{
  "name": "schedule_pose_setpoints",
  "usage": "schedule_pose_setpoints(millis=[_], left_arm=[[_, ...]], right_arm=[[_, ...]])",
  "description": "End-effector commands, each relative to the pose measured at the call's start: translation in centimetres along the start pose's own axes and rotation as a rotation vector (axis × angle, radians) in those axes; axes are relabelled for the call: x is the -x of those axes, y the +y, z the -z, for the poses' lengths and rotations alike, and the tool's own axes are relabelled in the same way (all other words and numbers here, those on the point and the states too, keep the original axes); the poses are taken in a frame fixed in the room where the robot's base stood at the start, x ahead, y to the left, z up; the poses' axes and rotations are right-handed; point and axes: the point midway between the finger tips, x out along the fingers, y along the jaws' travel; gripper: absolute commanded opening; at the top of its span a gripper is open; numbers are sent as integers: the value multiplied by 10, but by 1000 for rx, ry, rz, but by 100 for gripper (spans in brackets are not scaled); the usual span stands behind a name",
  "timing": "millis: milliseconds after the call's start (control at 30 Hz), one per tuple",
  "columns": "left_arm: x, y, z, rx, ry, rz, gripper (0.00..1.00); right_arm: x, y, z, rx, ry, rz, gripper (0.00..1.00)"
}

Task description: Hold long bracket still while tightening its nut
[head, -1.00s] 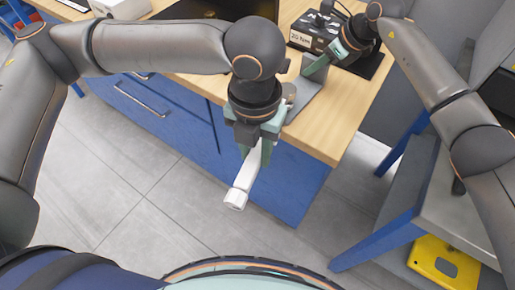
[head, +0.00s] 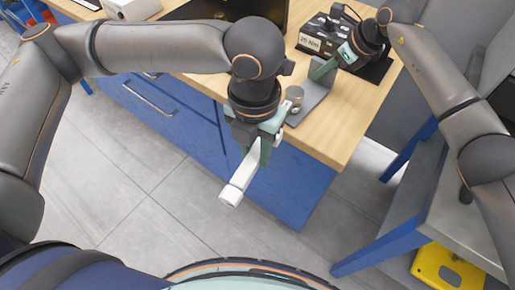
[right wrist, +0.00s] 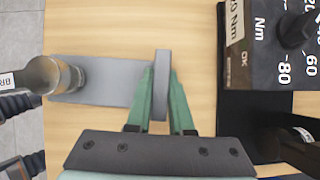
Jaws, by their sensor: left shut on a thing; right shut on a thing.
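The long bracket (head: 315,99) is a grey metal piece with a flat base and an upright plate (right wrist: 162,80), near the table's front right corner. My right gripper (head: 322,70) is shut on the upright plate; its green fingers (right wrist: 160,95) lie on either side of it. A metal cylinder (right wrist: 45,76) stands at the base's other end, also visible in the head view (head: 295,93). My left gripper (head: 258,152) is shut on a white tool (head: 237,183) whose visible end hangs past the table's front edge. The nut is not discernible.
A black box marked in Nm (head: 322,33) stands behind the bracket on a dark mat. The wooden tabletop (head: 335,125) is clear in front of the bracket. A grey side table (head: 450,215) is at right, with a yellow item (head: 447,270) below.

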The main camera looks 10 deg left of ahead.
Motion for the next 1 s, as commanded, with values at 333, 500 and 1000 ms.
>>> schedule_pose_setpoints(millis=[333, 500, 1000], left_arm=[[0, 1, 1, -7, 3, 0, 0], [0, 5, 1, -26, 4, 0, 0], [0, 13, 1, -73, 4, 0, 0]], right_arm=[[0, 0, 0, 0, 1, -1, 0], [0, 0, 0, 0, 1, -1, 0], [0, 0, 0, 0, 0, -1, 0]])
